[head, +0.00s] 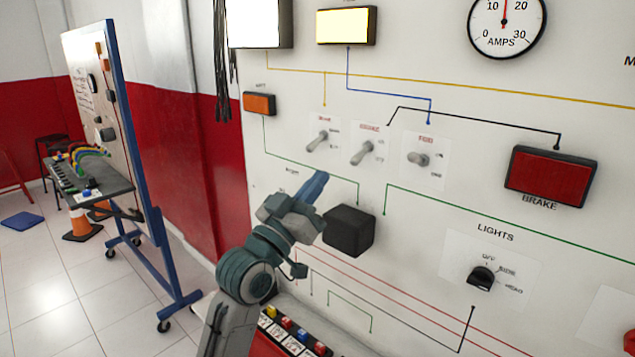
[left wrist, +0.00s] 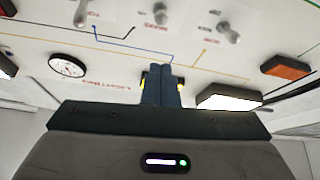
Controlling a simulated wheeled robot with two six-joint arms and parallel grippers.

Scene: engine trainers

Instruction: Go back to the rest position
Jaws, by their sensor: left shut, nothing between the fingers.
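My left gripper (head: 314,186) is in front of the white trainer panel (head: 420,285) in the head view, just left of a black box (head: 349,231). Its blue fingers are shut together with nothing between them. They point up and away toward the panel below the toggle switches. The left wrist view shows the same shut fingers (left wrist: 161,88) with the panel, seen upside down, beyond them. I cannot tell the exact gap between the fingertips and the panel. My right gripper is not in view.
The panel carries toggle switches (head: 367,152), a red brake lamp (head: 550,178), a lights knob (head: 481,279) and an amps gauge (head: 506,25). A row of coloured buttons (head: 287,323) lies below my left arm. A blue-framed wheeled board (head: 137,150) stands left, with open tiled floor before it.

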